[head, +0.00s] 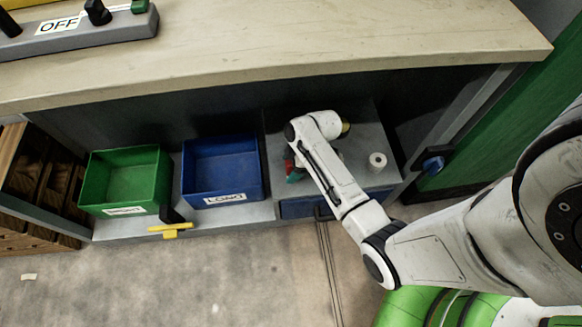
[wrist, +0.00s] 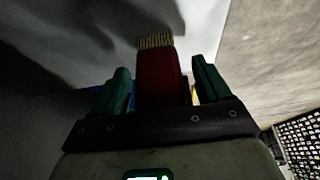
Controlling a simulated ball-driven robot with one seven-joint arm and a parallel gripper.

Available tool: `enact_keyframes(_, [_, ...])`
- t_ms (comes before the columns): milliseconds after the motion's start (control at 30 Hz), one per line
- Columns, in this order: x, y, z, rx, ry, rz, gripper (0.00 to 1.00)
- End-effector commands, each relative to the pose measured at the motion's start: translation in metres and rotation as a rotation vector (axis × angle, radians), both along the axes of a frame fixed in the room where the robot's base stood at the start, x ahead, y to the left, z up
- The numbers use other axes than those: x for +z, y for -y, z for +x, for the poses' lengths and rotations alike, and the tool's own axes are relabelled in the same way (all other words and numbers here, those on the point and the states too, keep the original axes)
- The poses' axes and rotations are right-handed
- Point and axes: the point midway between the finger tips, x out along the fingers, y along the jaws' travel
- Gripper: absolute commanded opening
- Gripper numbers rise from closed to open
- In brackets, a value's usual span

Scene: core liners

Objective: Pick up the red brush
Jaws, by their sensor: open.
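The red brush (wrist: 158,78) shows in the wrist view, with pale bristles at its far end. It stands between the two teal fingers of my gripper (wrist: 160,65). The brush's near end is hidden behind the gripper's dark body. In the head view a small red patch (head: 288,162), likely the brush, shows beside a teal finger at the left edge of my arm, which hides most of this spot.
A blue bin (head: 222,200) and a green bin (head: 125,207) stand on the low shelf to the left. A white roll (head: 377,162) stands on the grey surface to the right. The worktop (head: 270,50) overhangs the shelf. A yellow-handled item (head: 170,230) is at the shelf's front.

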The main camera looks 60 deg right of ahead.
Motion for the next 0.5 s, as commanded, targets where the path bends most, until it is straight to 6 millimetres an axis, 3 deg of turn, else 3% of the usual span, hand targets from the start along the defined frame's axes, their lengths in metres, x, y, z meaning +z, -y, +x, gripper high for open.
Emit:
enact_keyframes(67, [0.0008, 0.0001, 0.0001, 0.0, 0.0, 0.0, 0.77])
enact_keyframes(500, [0.0008, 0.0001, -0.0001, 0.0, 0.0, 0.0, 0.34])
